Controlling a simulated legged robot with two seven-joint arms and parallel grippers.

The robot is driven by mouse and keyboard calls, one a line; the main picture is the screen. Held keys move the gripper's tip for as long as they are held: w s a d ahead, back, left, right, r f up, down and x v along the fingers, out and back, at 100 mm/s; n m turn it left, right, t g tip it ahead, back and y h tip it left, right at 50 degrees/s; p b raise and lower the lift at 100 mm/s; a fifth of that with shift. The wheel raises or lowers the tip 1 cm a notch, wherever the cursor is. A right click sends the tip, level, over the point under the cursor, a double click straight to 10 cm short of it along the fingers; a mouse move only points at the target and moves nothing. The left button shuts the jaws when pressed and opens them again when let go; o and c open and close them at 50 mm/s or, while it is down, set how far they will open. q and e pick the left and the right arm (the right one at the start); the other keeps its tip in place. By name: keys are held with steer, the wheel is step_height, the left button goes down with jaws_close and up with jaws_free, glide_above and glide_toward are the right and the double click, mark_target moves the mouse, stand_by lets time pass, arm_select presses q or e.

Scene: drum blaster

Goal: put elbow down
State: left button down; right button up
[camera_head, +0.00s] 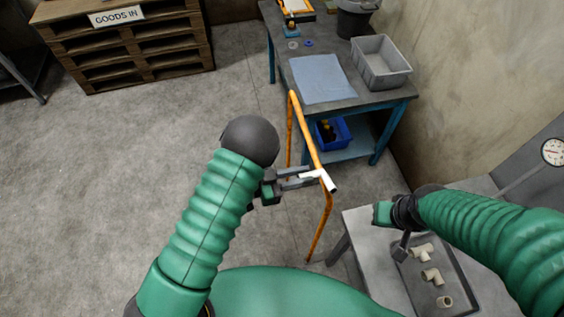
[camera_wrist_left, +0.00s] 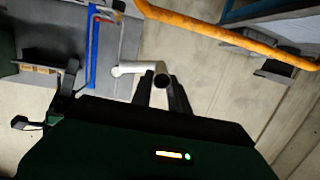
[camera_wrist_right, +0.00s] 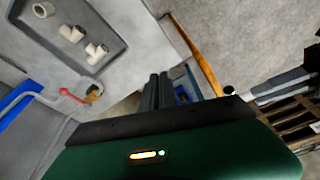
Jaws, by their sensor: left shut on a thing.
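A white pipe elbow (camera_head: 328,181) is held in my left gripper (camera_head: 311,178), above the floor beside the orange rail. The left wrist view shows the elbow (camera_wrist_left: 135,69) between the two fingertips, with its dark open end facing the camera. My left gripper is shut on it. My right gripper (camera_head: 401,250) hangs by the grey tray (camera_head: 464,290) on the near right bench. In the right wrist view the right gripper's fingers (camera_wrist_right: 158,82) lie close together with nothing visible between them.
Several cream fittings (camera_head: 432,275) lie in the grey tray. An orange rail (camera_head: 305,130) stands between my left gripper and the blue-legged table (camera_head: 363,91). That table carries a blue-grey mat (camera_head: 321,78) and a grey bin (camera_head: 381,68). Open floor lies to the left.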

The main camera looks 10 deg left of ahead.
arm_select(q)
steer(key=shift+d, duration=0.3)
arm_select(e)
steer(key=o, duration=0.7)
steer(key=shift+m, duration=0.4)
arm_select(q)
steer(key=shift+s, duration=0.1)
arm_select(e)
steer(key=shift+o, duration=0.8)
steer(key=shift+w+a+r+m, duration=0.15)
steer(key=shift+m, duration=0.75)
arm_select(q)
steer(key=shift+a, duration=0.1)
arm_select(e)
steer(key=m+y, duration=0.6)
steer(key=m, duration=2.3)
glide_toward(331, 184)
steer(key=x, duration=0.9)
steer(key=shift+w+a+f, duration=0.1)
steer(key=shift+w+f, duration=0.05)
steer(key=shift+f, duration=0.1)
jaws_close()
